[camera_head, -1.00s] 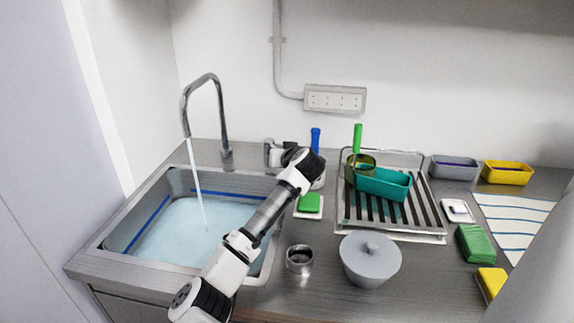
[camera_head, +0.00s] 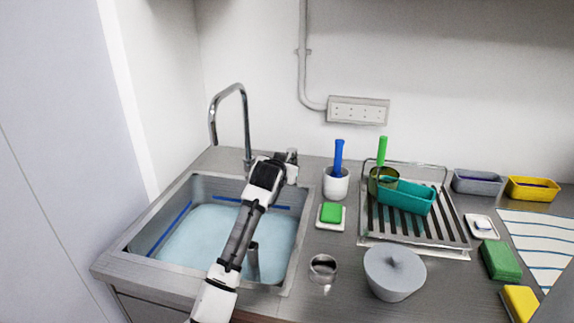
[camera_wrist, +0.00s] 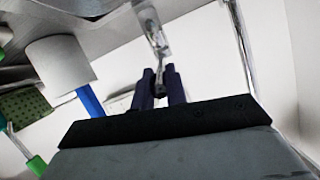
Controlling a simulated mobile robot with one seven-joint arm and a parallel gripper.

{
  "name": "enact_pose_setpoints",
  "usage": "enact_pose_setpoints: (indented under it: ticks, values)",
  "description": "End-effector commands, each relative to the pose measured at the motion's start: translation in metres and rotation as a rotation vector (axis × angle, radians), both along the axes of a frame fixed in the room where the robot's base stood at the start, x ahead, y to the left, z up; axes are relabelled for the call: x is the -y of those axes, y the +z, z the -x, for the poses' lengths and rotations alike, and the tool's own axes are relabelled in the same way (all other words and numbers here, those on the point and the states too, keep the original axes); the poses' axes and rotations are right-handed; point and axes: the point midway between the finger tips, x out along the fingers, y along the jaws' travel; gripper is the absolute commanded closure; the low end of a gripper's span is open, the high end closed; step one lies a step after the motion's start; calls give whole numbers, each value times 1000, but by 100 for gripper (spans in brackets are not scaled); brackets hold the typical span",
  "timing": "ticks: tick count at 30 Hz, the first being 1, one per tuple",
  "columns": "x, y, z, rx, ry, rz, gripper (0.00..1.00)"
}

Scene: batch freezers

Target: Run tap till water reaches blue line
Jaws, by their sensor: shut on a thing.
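The tap (camera_head: 247,120) arches over the left part of the sink (camera_head: 130,250), and no stream shows below its spout. Pale blue water (camera_head: 205,235) fills the basin. The blue line (camera_head: 265,206) runs along the back wall and also the left wall (camera_head: 170,228). The water surface lies close below it; the exact gap is hard to tell. My gripper is behind the sink, mostly hidden by my wrist in the head view. In the wrist view its dark fingers (camera_wrist: 158,88) are shut on the end of the metal tap lever (camera_wrist: 154,38).
A white cup (camera_head: 336,185) with a blue-handled tool stands right of my wrist, beside a green sponge (camera_head: 331,212) on a white dish. A dish rack (camera_head: 450,235), a metal ring (camera_head: 323,268) and a lidded grey bowl (camera_head: 394,275) occupy the counter. A grey tube (camera_head: 253,262) stands in the basin.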

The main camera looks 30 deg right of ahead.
Motion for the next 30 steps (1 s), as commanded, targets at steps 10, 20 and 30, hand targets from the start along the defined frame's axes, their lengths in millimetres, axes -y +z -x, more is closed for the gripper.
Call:
enact_pose_setpoints:
  ticks: [10,20,30]
  values:
    - [-2,-1,-2,-3,-19,-2,100]
    - [-2,-1,-2,-2,-17,-1,65]
    - [-3,0,-1,-1,-17,-1,64]
